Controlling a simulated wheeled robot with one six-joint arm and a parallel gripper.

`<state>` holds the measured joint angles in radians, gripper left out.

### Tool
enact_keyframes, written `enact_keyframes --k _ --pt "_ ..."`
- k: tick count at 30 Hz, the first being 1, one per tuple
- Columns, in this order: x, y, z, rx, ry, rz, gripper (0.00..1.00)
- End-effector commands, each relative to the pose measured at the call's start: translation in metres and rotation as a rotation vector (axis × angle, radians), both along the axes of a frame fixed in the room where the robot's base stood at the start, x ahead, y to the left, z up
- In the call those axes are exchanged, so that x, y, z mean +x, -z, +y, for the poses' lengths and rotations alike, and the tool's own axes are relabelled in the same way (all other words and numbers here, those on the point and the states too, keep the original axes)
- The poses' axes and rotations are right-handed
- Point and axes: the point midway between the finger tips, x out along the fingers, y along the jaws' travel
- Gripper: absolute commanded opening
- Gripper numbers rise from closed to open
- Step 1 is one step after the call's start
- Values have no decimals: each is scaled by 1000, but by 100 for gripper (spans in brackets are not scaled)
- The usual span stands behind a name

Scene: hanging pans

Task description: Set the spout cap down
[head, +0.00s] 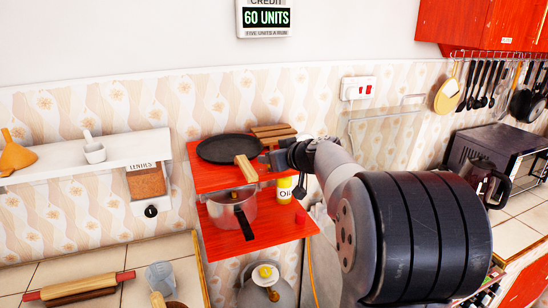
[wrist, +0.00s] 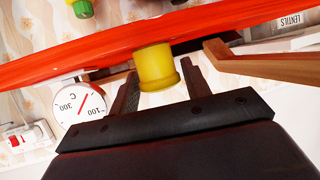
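In the wrist view a yellow cylindrical piece with a flared rim, which looks like the spout cap (wrist: 157,66), sits between the two dark fingers of my gripper (wrist: 159,72). The fingers appear to close on its sides. The cap overlaps the red shelf edge (wrist: 70,68) in the picture; I cannot tell whether it touches the shelf. In the head view my gripper (head: 272,158) is at the right part of the upper red shelf (head: 205,180), and the cap cannot be made out there.
A black pan (head: 228,148) with a wooden handle and stacked wooden boards (head: 273,131) crowd the upper shelf. A pot (head: 230,208) and an oil bottle (head: 284,190) stand on the lower shelf. A kettle (head: 266,291) is below. A dial thermometer (wrist: 82,104) shows beside my gripper.

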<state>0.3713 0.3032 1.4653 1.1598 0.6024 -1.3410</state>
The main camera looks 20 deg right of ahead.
Motion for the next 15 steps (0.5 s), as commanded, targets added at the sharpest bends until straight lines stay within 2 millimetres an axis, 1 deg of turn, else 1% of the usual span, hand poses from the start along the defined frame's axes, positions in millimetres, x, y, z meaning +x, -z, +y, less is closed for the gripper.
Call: enact_keyframes --k 1,3,10,15 --pt "0 0 0 0 0 0 49" --pt "0 0 0 0 0 0 55" --pt "0 0 0 0 0 0 55" --pt "-2 -5 -1 0 1 -1 55"
